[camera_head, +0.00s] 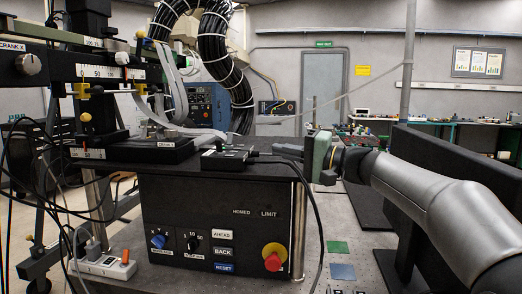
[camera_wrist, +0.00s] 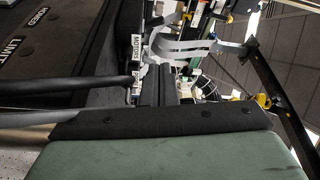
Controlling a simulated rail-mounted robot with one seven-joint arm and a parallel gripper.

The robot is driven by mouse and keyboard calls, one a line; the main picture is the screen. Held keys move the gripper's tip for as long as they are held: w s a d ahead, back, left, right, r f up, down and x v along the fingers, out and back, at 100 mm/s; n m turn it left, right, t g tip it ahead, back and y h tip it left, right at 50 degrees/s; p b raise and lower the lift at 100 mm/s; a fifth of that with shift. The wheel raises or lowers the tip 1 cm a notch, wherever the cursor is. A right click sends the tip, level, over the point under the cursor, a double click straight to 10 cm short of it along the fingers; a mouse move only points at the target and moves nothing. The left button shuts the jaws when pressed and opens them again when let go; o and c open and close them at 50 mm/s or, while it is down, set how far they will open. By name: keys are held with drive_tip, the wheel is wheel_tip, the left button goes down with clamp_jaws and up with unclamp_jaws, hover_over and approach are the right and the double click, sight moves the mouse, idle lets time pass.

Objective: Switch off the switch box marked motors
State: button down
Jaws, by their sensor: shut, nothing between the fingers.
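A small low black switch box (camera_head: 225,158) sits on top of the black control cabinet in the head view. In the wrist view, a white label reading MOTORS (camera_wrist: 136,47) shows just beyond and left of my fingertips, turned sideways. The switch itself is hard to make out. My gripper (camera_head: 279,149) comes in from the right, level with the cabinet top, its fingers pointing left toward the box. It also shows in the wrist view (camera_wrist: 157,68), with its dark fingers shut together and empty. The fingertips look apart from the box in the head view.
The control cabinet (camera_head: 220,205) bears knobs, buttons and a red stop knob (camera_head: 273,257). Black cables (camera_head: 312,195) run from the box under my gripper; thick ones (camera_wrist: 100,82) cross the wrist view. A coil stage (camera_head: 130,147) stands to the left. A dark panel (camera_head: 445,165) stands at right.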

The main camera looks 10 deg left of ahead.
drive_tip(key=shift+v, duration=1.15)
drive_tip(key=s+f+h+p, duration=0.1)
drive_tip(key=s+f, duration=0.1)
drive_tip(key=s+a+f+g+h+p, duration=0.1)
drive_tip(key=f+h+p, duration=0.1)
drive_tip(key=shift+s+a+p, duration=0.2)
drive_tip(key=shift+s+p, duration=0.1)
drive_tip(key=shift+s, duration=0.05)
drive_tip(key=s+d+f+g+h+p, duration=0.1)
drive_tip(key=s+d+f+h+p, duration=0.3)
drive_tip(key=s, duration=0.6)
drive_tip(key=s+d+f+n+g+h+p, duration=0.1)
drive_tip(key=s+d+f+h+p, duration=0.3)
drive_tip(key=s+d+f, duration=0.4)
drive_tip(key=s+d+f+g+h+p, duration=0.2)
drive_tip(key=s+d+f+h+p, duration=0.3)
drive_tip(key=s, duration=0.7)
drive_tip(key=shift+d+f+n+g+h, duration=0.4)
drive_tip(key=shift+d+f+h, duration=0.25)
drive_tip(key=shift+d+h, duration=0.15)
